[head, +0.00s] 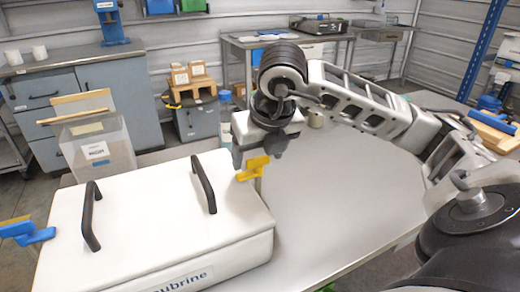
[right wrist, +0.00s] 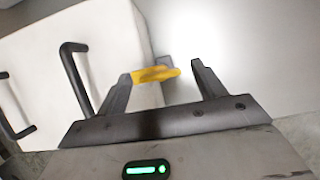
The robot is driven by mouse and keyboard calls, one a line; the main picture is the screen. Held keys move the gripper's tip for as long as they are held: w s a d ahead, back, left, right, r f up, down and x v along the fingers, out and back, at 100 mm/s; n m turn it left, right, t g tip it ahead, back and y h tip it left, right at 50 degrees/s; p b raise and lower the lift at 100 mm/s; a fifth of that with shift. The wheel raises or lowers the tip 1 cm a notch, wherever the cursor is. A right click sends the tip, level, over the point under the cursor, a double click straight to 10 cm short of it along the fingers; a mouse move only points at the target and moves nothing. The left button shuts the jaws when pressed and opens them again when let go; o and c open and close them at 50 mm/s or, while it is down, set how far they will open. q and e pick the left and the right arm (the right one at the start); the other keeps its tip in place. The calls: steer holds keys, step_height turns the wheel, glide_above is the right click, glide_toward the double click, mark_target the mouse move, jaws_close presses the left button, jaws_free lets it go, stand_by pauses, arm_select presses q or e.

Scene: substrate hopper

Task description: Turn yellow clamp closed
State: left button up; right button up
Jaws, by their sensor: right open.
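The yellow clamp (head: 252,168) sits at the right edge of the white hopper lid (head: 140,215), near a black handle. In the right wrist view the yellow clamp (right wrist: 155,74) lies across the gap between my fingertips, closer to the left finger. My right gripper (head: 254,156) points down over the clamp and is open; its fingers (right wrist: 160,70) stand apart on either side of the clamp. In the head view the gripper body partly hides the clamp's surroundings. Whether the fingers touch the clamp cannot be told. My left gripper is not in view.
Two black handles (head: 203,184) stand up from the lid. A blue clamp (head: 28,233) is at the lid's left edge. The grey table (head: 340,200) is bare to the right of the hopper. A clear bin (head: 97,148) stands behind it.

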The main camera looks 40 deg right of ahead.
arm_select(q)
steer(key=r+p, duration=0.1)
steer(key=p, duration=0.2)
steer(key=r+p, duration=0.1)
steer(key=p, duration=0.1)
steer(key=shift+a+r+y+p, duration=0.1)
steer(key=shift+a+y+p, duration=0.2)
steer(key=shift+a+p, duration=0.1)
arm_select(e)
steer(key=v, duration=1.6)
steer(key=shift+w, duration=0.1)
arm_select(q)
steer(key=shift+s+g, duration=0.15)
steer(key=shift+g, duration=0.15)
